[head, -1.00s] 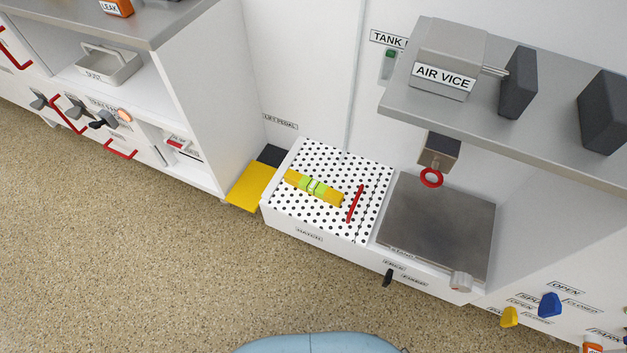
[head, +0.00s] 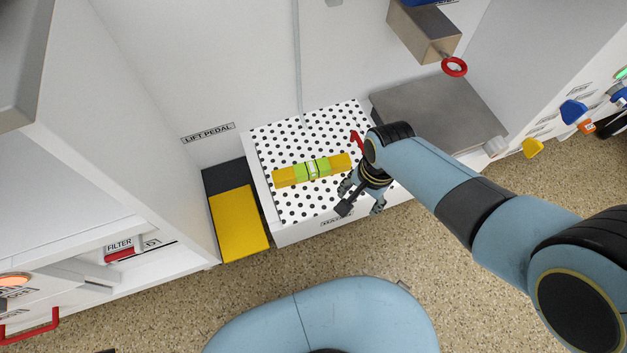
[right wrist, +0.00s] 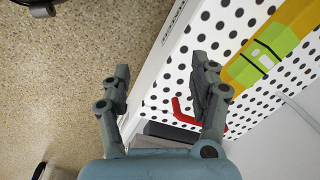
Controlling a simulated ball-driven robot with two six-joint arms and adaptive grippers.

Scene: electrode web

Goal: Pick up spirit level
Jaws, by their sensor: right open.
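The spirit level (head: 288,176) is a yellow bar with a lime-green middle, lying flat on a white hatch top with black dots (head: 285,208). In the right wrist view the spirit level (right wrist: 296,22) shows at the upper right, partly cut off by the frame. My right gripper (head: 361,202) is over the front right part of the dotted top, just right of the level's right end and apart from it. In the right wrist view my right gripper (right wrist: 160,75) is open with nothing between its fingers. My left gripper is not in view.
A red handle (head: 356,140) on the dotted top is partly hidden by my right arm. A grey plate (head: 430,105) lies to the right, below a box with a red ring (head: 454,67). A yellow pedal (head: 239,222) is at the left. Open floor lies in front.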

